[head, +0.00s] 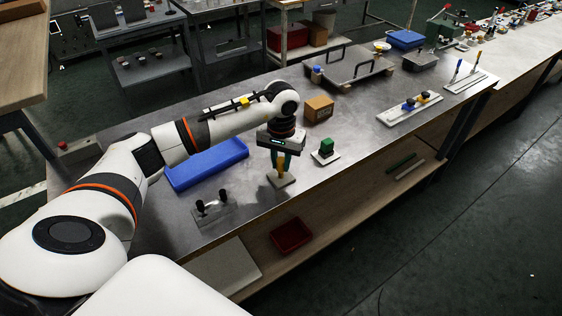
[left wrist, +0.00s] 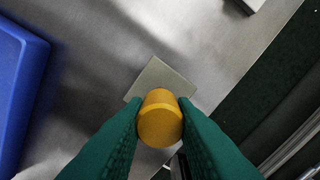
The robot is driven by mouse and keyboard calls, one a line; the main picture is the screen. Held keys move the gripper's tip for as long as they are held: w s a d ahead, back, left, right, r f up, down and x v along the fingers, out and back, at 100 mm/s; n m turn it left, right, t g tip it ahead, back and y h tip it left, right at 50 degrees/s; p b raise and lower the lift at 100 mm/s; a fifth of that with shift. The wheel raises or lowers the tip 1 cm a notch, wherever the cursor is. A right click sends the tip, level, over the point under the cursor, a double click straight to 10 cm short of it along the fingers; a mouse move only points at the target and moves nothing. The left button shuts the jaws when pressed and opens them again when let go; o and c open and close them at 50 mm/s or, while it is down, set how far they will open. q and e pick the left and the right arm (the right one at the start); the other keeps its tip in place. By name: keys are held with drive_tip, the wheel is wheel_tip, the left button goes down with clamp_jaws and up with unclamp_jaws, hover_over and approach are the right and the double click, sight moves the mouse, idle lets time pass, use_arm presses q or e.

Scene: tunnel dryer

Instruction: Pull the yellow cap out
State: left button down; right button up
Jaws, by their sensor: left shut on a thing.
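The yellow cap (left wrist: 160,118) shows in the left wrist view as a round yellow piece between the two green fingers. My left gripper (left wrist: 160,125) is shut on it from both sides. Below the cap is a pale square base plate (left wrist: 150,78) on the metal table. In the head view, my left gripper (head: 281,160) points down over the plate (head: 281,180), with a little of the yellow cap (head: 281,168) showing between the fingers. I cannot tell whether the cap is seated in the base or lifted from it. My right gripper is not in view.
A blue tray (head: 208,165) lies left of the gripper. A green block on a white base (head: 326,150) stands close on the right, with a cardboard box (head: 319,108) behind. A grey plate with black knobs (head: 212,212) is at the front left. The table's front edge is near.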

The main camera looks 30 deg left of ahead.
sight(281, 160)
use_arm(q)
drive_tip(key=shift+r, duration=0.35)
drive_tip(key=shift+r+p, duration=0.9)
drive_tip(key=shift+r, duration=1)
